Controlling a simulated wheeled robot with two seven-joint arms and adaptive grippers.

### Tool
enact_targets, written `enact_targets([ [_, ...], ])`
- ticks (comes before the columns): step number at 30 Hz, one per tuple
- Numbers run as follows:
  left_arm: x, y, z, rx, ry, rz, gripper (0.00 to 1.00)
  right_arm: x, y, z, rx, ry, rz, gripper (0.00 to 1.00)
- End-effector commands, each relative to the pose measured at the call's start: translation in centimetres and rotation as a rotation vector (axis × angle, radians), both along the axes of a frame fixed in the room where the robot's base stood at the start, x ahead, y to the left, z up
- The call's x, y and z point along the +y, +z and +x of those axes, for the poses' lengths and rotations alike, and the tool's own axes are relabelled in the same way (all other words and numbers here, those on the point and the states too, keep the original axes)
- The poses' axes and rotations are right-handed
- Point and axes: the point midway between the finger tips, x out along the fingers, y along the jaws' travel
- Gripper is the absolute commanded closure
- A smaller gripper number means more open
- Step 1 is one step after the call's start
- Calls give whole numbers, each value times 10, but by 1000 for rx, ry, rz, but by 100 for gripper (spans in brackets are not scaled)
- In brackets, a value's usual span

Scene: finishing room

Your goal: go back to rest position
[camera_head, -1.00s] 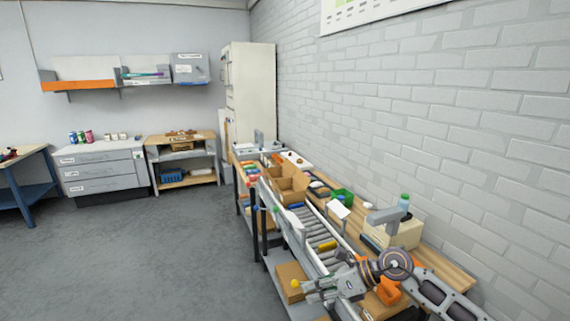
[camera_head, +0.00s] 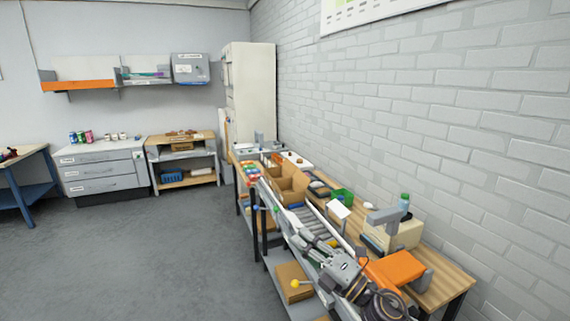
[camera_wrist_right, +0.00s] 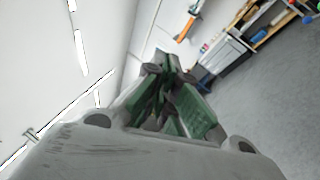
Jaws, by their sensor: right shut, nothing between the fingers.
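My right arm comes in from the bottom right in the head view. Its gripper (camera_head: 308,232) points up and to the left, over the roller conveyor (camera_head: 293,212). In the right wrist view the two green-padded fingers (camera_wrist_right: 168,68) are together with nothing held between them. My left gripper is not in view.
The long wooden bench (camera_head: 438,283) runs along the brick wall, with an orange object (camera_head: 394,268), a beige box (camera_head: 403,235) and a green bin (camera_head: 343,196) on it. A cardboard box (camera_head: 293,275) sits on the lower shelf. The floor at left (camera_head: 150,260) is clear.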

Motion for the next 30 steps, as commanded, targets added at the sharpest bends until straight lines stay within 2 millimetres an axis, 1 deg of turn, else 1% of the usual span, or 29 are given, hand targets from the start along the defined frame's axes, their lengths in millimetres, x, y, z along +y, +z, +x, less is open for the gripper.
enact_targets([
  [3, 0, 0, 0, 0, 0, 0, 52, -17, 1, 7, 84, -78, 120, 100],
  [8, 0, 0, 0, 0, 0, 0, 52, -45, -6, 15, 208, -187, 271, 100],
  [14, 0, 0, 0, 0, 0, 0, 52, -80, -28, 21, 377, -325, 446, 100],
  [19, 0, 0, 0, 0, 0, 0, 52, -110, -57, 20, 533, -445, 580, 100],
  [23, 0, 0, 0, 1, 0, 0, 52, -130, -83, 13, 657, -536, 674, 100],
  [26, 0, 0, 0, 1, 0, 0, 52, -144, -106, 5, 757, -606, 741, 100],
  [30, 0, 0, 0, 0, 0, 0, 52, -161, -140, -11, 901, -706, 826, 100],
])
